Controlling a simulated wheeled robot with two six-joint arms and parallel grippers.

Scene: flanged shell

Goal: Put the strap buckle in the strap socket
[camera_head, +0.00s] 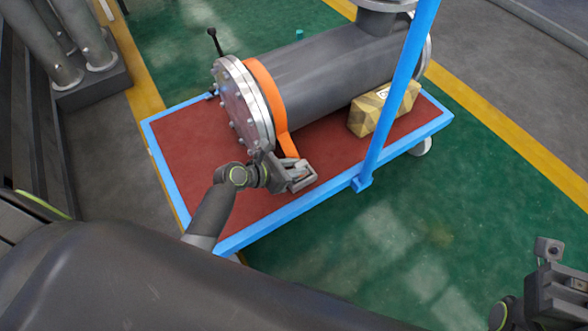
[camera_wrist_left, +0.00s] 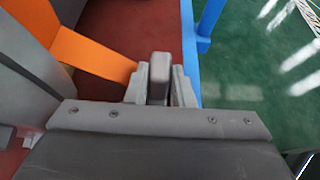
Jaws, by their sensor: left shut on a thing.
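An orange strap (camera_head: 265,95) wraps around the grey flanged shell (camera_head: 320,80) and runs down at the front to my left gripper (camera_head: 299,178). In the left wrist view the grey strap buckle (camera_wrist_left: 159,72) sits at the strap's end, between the two fingers of my left gripper (camera_wrist_left: 160,88), which is shut on it. The gripper is low over the front part of the red cart deck. I cannot make out the strap socket in either view. My right gripper (camera_head: 553,283) is at the lower right, away from the cart, and its jaw opening is unclear.
The cart's blue frame (camera_head: 290,213) edges the red deck (camera_head: 190,150). A blue post (camera_head: 393,95) rises to the right of my left gripper. The green floor in front of the cart is clear.

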